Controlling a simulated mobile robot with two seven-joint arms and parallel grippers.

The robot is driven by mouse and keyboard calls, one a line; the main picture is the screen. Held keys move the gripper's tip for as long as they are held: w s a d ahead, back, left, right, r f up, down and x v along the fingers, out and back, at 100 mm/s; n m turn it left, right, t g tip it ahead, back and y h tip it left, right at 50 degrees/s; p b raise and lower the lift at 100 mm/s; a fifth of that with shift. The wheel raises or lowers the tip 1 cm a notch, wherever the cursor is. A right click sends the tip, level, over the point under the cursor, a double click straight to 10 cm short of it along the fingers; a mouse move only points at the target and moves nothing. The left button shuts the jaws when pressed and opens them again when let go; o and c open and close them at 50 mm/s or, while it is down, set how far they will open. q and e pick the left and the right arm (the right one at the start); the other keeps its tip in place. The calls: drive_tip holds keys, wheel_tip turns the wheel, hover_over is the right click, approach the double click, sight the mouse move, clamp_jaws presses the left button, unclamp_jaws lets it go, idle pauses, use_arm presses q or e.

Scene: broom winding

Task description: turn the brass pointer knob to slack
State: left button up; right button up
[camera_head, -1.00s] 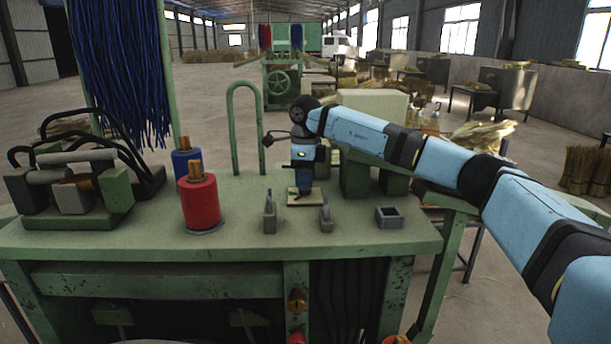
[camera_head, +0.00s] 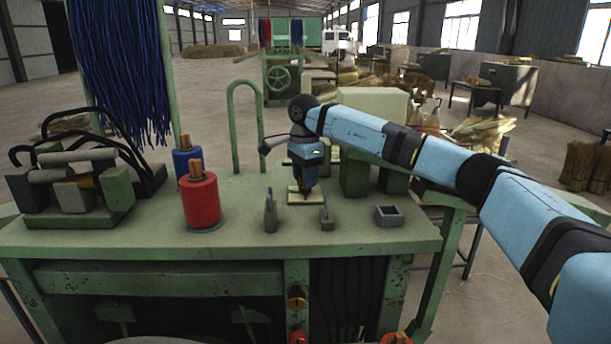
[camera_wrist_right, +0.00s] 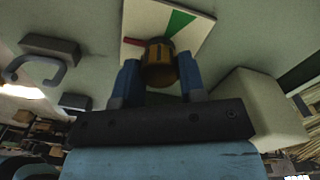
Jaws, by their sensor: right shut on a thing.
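A brass knob (camera_wrist_right: 160,64) with a red pointer (camera_wrist_right: 133,41) sits on a pale square dial plate (camera_wrist_right: 148,16). A green wedge (camera_wrist_right: 179,22) is marked on the plate. In the wrist view the pointer lies to the left of the knob and the wedge to its upper right, apart from each other. My right gripper (camera_wrist_right: 158,76) is shut on the knob, one blue finger on each side. In the head view my right gripper (camera_head: 304,184) points down over the plate (camera_head: 293,197) and mostly hides the knob. No marking for slack is readable. My left gripper is out of view.
On the green bench (camera_head: 130,243), two small upright grey brackets (camera_head: 270,214) and a grey open box (camera_head: 389,215) stand near the plate. Red (camera_head: 201,201) and blue (camera_head: 183,160) spools stand left. Green blocks (camera_head: 355,174) are close on the right.

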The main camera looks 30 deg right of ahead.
idle(0.5)
drive_tip(key=o, duration=0.9)
wheel_tip(320, 180, up, 14)
drive_tip(key=shift+w+f+b, duration=0.1)
drive_tip(key=shift+w+b, duration=0.05)
drive_tip(key=shift+b, duration=0.85)
